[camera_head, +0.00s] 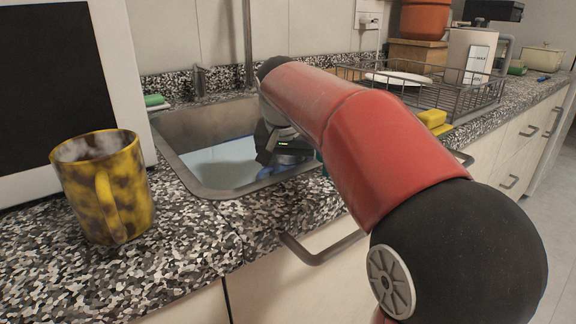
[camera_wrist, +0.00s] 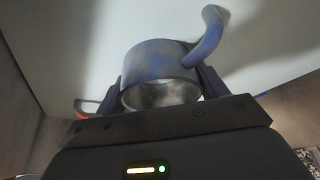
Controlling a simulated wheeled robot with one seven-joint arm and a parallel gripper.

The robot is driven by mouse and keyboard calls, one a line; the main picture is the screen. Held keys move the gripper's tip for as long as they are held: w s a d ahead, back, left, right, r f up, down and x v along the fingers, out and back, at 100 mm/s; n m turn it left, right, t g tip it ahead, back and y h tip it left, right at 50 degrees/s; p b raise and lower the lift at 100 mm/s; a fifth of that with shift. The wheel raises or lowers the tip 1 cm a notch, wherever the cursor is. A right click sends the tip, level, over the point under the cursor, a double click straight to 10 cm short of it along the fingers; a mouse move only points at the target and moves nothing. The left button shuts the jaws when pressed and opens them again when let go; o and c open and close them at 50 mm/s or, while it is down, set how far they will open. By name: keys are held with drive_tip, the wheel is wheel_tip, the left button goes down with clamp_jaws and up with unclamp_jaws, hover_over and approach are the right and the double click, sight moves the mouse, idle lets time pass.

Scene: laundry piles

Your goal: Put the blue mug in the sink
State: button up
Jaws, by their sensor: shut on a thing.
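The blue mug (camera_wrist: 160,60), mottled with grey, sits between the fingers of my gripper (camera_wrist: 162,85) in the wrist view. My gripper is shut on its body. The mug's handle points up and right in that view, and its dark opening faces my gripper. In the head view my gripper (camera_head: 280,163) is inside the sink (camera_head: 173,166), and only a small blue part of the mug (camera_head: 268,172) shows under it. I cannot tell whether the mug touches the pale sink floor.
A yellow and brown mug (camera_head: 108,188) stands on the speckled counter (camera_head: 215,232) left of the sink. A microwave-like box (camera_head: 130,55) is behind it. A wire dish rack (camera_head: 440,100) and yellow sponge (camera_head: 435,120) are to the right. A small red thing (camera_wrist: 86,106) shows in the wrist view.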

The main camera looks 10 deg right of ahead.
drive_tip(key=shift+f, duration=0.15)
drive_tip(key=o, duration=1.2)
drive_tip(key=shift+c, duration=0.2)
drive_tip(key=p+v, duration=0.2)
drive_tip(key=v, duration=1)
drive_tip(key=shift+r, duration=0.2)
